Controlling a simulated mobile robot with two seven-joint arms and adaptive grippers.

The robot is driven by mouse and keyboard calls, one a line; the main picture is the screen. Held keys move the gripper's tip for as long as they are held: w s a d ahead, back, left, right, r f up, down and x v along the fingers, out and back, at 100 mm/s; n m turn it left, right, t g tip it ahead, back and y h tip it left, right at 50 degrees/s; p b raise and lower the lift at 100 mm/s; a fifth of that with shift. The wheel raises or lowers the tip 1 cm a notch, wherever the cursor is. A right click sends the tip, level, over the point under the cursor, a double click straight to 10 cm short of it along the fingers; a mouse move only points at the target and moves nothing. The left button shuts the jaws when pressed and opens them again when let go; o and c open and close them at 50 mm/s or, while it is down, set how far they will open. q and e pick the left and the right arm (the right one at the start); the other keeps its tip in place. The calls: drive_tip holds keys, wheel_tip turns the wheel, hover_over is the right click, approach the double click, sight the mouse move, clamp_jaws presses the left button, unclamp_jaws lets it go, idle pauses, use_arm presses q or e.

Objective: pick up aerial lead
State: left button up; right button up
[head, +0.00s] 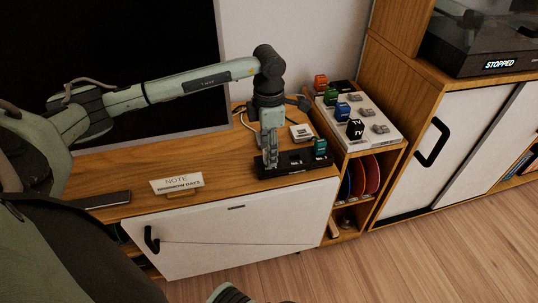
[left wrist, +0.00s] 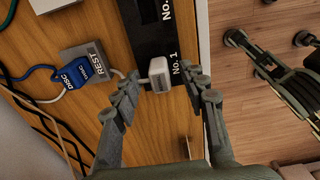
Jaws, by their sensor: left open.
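A small white plug (left wrist: 158,75) stands on the black socket strip (left wrist: 150,40) beside the mark No. 1 in the left wrist view. I take it for the aerial lead, but I read no name on it. My left gripper (left wrist: 165,98) is open, its fingers to either side of the plug and apart from it. In the head view my left gripper (head: 270,163) points down at the left end of the strip (head: 294,164) and hides the plug. A part of my right arm (left wrist: 280,65) shows over the floor; its finger state is unclear.
A green plug (head: 320,147) stands on the strip's right end. A white tray (head: 388,132) holds several plugs. A note card (head: 177,183) stands left.

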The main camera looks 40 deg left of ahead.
use_arm(q)
drive_tip(key=shift+f, duration=0.5)
clamp_jaws()
drive_tip(key=shift+r, duration=0.1)
